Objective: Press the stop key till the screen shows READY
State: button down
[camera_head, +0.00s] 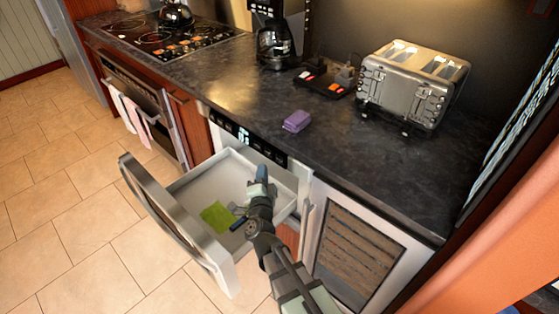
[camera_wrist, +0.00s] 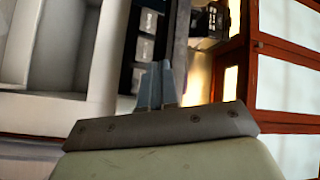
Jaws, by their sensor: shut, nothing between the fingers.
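The microwave drawer (camera_head: 140,181) is pulled open below the counter. Its dark control panel (camera_head: 267,150) runs along the front above the drawer, with a small lit screen (camera_head: 243,136) at its left part. The screen's text is too small to read. My gripper (camera_head: 262,172) is shut and empty, over the drawer's back right part, close to the panel. In the wrist view, the closed fingers (camera_wrist: 158,84) point toward the panel, where pale square keys (camera_wrist: 144,48) show just beyond the tips. I cannot tell whether the tips touch a key, or which key is the stop key.
A green item (camera_head: 217,217) and a small dark blue item (camera_head: 237,225) lie in the drawer. A toaster (camera_head: 412,85) and coffee maker (camera_head: 274,38) stand farther back.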

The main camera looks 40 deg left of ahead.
aim_at(275, 157)
jog(key=shift+w+f, duration=0.25)
jog(key=shift+w, duration=0.9)
jog(key=shift+w+f, duration=0.2)
jog(key=shift+w, duration=0.9)
dwell(0.4)
jog(key=shift+w+f, duration=0.1)
jog(key=shift+w, duration=0.3)
jog(key=shift+w+f, duration=0.1)
jog(key=shift+w, duration=0.25)
dwell(0.9)
jog(key=shift+s, duration=0.1)
jog(key=shift+s+r, duration=0.2)
jog(key=shift+s, duration=0.5)
jog(key=shift+s, duration=0.1)
jog(key=shift+s+r, duration=0.25)
jog(key=shift+s, duration=0.9)
jog(key=shift+s+r, duration=0.25)
jog(key=shift+s, duration=0.9)
